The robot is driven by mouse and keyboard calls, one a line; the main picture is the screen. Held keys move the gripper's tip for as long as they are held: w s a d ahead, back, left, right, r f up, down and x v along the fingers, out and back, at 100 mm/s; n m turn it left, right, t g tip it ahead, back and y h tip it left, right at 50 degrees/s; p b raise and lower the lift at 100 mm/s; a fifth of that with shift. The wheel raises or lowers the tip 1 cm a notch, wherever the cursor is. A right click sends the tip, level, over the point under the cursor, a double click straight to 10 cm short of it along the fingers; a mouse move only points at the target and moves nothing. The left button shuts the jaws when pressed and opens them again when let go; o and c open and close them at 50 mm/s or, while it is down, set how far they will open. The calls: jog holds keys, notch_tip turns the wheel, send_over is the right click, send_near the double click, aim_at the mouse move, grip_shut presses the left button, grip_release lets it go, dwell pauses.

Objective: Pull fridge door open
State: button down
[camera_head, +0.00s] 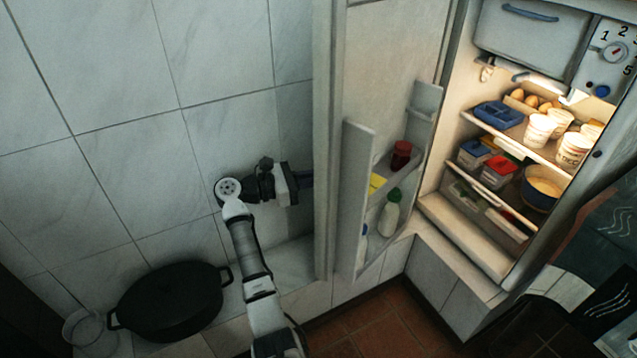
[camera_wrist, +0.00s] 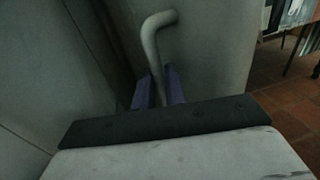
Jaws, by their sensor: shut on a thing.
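The fridge door (camera_head: 380,75) stands wide open in the head view, its shelved inner side facing the fridge interior (camera_head: 527,140). My gripper (camera_head: 304,180) is on the door's outer side, close to its edge, between the door and the tiled wall. In the wrist view, a pale, bent bar handle (camera_wrist: 155,48) rises from between the two purple fingers of my gripper (camera_wrist: 158,92), which are shut on it. The door's outer face (camera_wrist: 215,50) is behind the handle. The handle is hidden in the head view, and its lower part is hidden in the wrist view.
The tiled wall (camera_head: 110,90) is close to my arm on the left. A black pot (camera_head: 172,300) stands at lower left, with a glass bowl (camera_head: 84,328) beside it. Door shelves hold a red jar (camera_head: 401,155) and a white bottle (camera_head: 389,218). Brown floor tiles show below.

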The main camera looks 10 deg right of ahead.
jog(key=shift+d, duration=0.4)
jog(key=c, duration=1.5)
grip_release()
jog(key=shift+d, duration=0.15)
jog(key=shift+o, duration=0.2)
jog(key=shift+a, duration=0.25)
jog(key=s+a, duration=0.2)
jog(key=a, duration=1.1)
jog(key=shift+a+b, duration=0.3)
jog(key=shift+b, duration=0.15)
